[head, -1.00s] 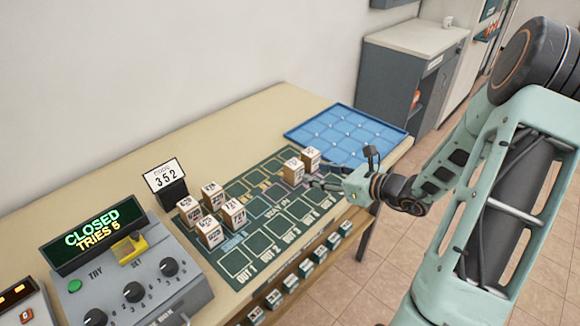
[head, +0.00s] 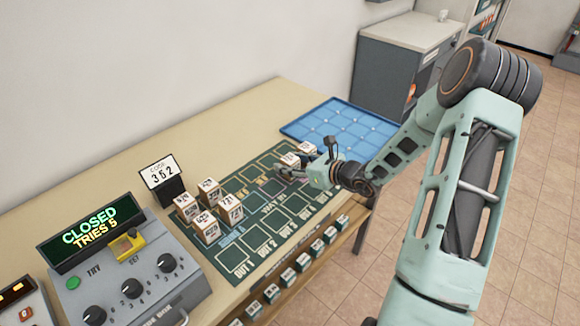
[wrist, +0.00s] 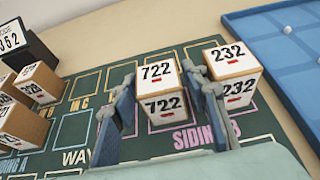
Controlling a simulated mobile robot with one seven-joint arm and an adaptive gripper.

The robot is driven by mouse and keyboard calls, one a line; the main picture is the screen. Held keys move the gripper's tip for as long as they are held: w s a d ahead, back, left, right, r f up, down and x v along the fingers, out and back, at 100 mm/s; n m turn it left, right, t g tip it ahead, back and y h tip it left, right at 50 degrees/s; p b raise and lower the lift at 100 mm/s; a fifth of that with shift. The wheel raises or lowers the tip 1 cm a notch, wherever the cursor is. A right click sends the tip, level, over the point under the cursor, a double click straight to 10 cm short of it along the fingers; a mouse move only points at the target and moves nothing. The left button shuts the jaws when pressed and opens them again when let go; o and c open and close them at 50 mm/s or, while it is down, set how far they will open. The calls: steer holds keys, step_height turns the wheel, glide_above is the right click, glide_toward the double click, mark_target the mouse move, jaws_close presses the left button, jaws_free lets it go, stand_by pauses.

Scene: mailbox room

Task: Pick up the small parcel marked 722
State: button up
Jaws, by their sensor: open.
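The small parcel marked 722 (wrist: 161,92) is a tan box with a white label on its top and front. It stands upright on the green mat near the SIDING B lettering. In the wrist view my gripper (wrist: 160,82) is open, with one finger on each side of this parcel. The right finger sits in the narrow gap between it and the parcel marked 232 (wrist: 233,73). I cannot tell whether the fingers touch either box. In the head view my gripper (head: 297,172) is low at the mat's far end and partly hides the 722 parcel (head: 289,160).
Several similar parcels (head: 208,222) stand on the near part of the green mat (head: 240,265). A code stand (head: 162,175) reads 352. A grey box (head: 130,290) shows CLOSED, TRIES 5. A blue tray (head: 340,130) lies beyond the mat. Bare table lies along the wall.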

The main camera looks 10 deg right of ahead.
mark_target(290, 158)
steer(key=shift+c, duration=0.2)
steer(key=c, duration=1)
steer(key=shift+o, duration=0.2)
steer(key=shift+r, duration=0.45)
step_height(290, 158, up, 2)
steer(key=shift+r, duration=0.1)
steer(key=s+a+r, duration=0.1)
steer(key=s+r, duration=0.9)
steer(key=s, duration=0.4)
